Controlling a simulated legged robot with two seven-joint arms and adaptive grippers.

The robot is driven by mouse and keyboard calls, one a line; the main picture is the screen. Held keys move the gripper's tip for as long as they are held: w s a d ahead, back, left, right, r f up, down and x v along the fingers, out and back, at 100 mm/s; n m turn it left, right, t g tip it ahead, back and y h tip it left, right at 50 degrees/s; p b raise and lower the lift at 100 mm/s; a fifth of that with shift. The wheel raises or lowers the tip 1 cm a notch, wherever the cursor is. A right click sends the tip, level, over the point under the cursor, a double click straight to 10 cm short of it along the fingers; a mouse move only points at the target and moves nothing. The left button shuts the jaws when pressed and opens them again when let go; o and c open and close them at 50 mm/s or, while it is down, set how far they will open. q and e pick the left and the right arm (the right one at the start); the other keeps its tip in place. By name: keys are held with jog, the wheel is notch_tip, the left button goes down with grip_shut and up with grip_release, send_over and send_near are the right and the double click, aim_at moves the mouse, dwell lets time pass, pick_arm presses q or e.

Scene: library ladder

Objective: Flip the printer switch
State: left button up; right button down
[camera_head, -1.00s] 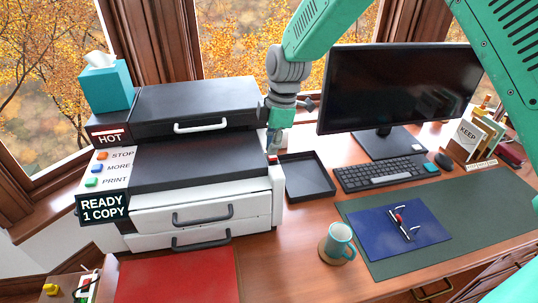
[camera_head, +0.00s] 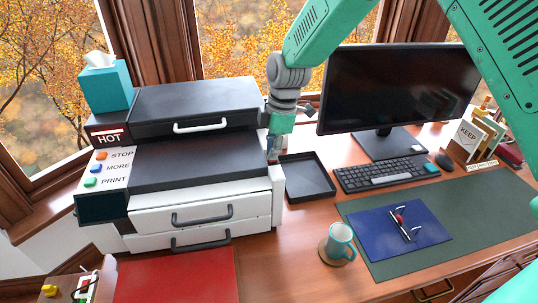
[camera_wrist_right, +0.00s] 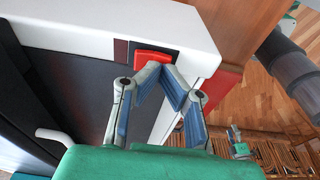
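The printer (camera_head: 200,203) stands at the left of the desk, white with black lids. Its front display (camera_head: 102,208) is dark, with no text. The red switch (camera_wrist_right: 155,57) sits in a dark recess on the printer's white edge in the right wrist view; in the head view my gripper mostly hides it. My right gripper (camera_wrist_right: 162,69) has its fingertips together at the switch's near edge, seemingly touching it. The right gripper also shows in the head view (camera_head: 272,157), pointing down at the printer's right edge. My left gripper is not in view.
A black tray (camera_head: 307,178) lies just right of the printer, with the keyboard (camera_head: 380,174) and monitor (camera_head: 400,88) beyond. A red folder (camera_head: 178,277) lies in front. A mug (camera_head: 340,240) stands on a coaster. A tissue box (camera_head: 106,87) is at the back left.

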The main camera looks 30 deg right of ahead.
jog(key=shift+d, duration=0.1)
notch_tip(320, 180, up, 2)
jog(key=shift+w+d+r+p, duration=0.1)
jog(key=shift+p, duration=1.05)
notch_tip(320, 180, up, 5)
jog(key=p, duration=0.4)
jog(key=shift+f, duration=0.25)
